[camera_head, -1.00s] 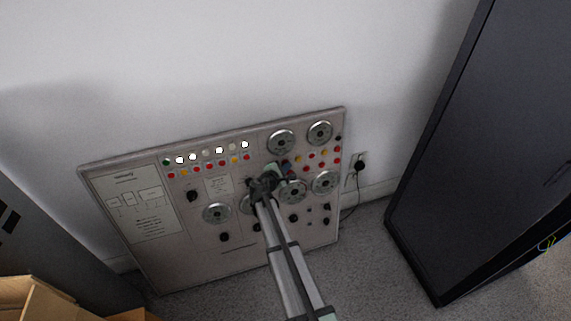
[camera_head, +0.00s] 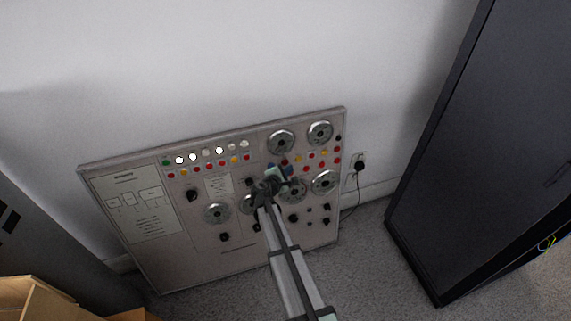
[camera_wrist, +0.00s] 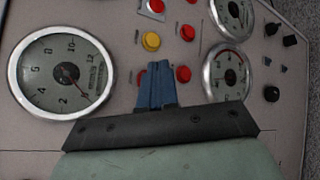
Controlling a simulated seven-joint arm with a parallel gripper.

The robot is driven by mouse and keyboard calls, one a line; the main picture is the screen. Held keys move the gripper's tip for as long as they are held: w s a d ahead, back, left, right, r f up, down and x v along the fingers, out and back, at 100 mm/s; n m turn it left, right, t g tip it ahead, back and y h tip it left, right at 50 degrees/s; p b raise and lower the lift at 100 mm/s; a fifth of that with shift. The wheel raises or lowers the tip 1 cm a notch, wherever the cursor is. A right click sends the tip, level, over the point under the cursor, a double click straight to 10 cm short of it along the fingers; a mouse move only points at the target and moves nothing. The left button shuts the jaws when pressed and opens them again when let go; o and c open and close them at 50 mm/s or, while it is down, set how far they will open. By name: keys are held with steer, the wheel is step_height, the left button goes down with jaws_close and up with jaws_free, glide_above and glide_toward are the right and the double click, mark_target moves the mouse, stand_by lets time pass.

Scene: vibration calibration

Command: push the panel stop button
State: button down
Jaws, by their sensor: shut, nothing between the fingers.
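The panel (camera_head: 150,262) leans against the wall and carries rows of small coloured buttons, lamps and round gauges. My gripper (camera_head: 287,168) is in front of its upper right middle, just below the right-hand button group. In the wrist view my blue fingers (camera_wrist: 158,66) are shut and empty. A red button (camera_wrist: 183,74) is just right of the fingertips and a yellow button (camera_wrist: 151,41) just above them. Another red button (camera_wrist: 187,32) is further up, and a red one on a square plate (camera_wrist: 157,6) is at the top edge. I cannot read which is the stop button, nor see contact.
A large gauge (camera_wrist: 62,72) is left of my fingers, and a smaller gauge (camera_wrist: 226,72) is close on the right. Black knobs (camera_wrist: 271,94) lie further right. A dark cabinet (camera_head: 465,150) stands to the right, and a cardboard box (camera_head: 40,300) is at lower left.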

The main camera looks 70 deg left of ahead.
steer(key=d, duration=0.2)
steer(key=d+r, duration=0.1)
steer(key=d, duration=0.1)
stand_by(1.0)
steer(key=w+d+f+m+g+h, duration=0.1)
steer(key=d+f+m+g+h, duration=0.35)
steer(key=d, duration=0.85)
steer(key=w+d+f+m+g+h, duration=0.1)
steer(key=d+f+m+h, duration=0.2)
steer(key=d+f+m, duration=0.7)
steer(key=w+d+f+m+g+h, duration=0.15)
steer(key=d+m+h, duration=0.25)
steer(key=d, duration=1.1)
steer(key=d+f+m+g, duration=0.2)
steer(key=d+m, duration=0.3)
steer(key=d, duration=1.1)
steer(key=d+f+m+g+y, duration=0.1)
steer(key=d+m+g, duration=0.3)
steer(key=d, duration=1.2)
steer(key=d+f+m+g+y, duration=0.1)
steer(key=d+f+m+g, duration=0.2)
steer(key=d, duration=1.4)
steer(key=f+m, duration=0.1)
steer(key=m, duration=0.3)
steer(key=shift+g, duration=0.4)
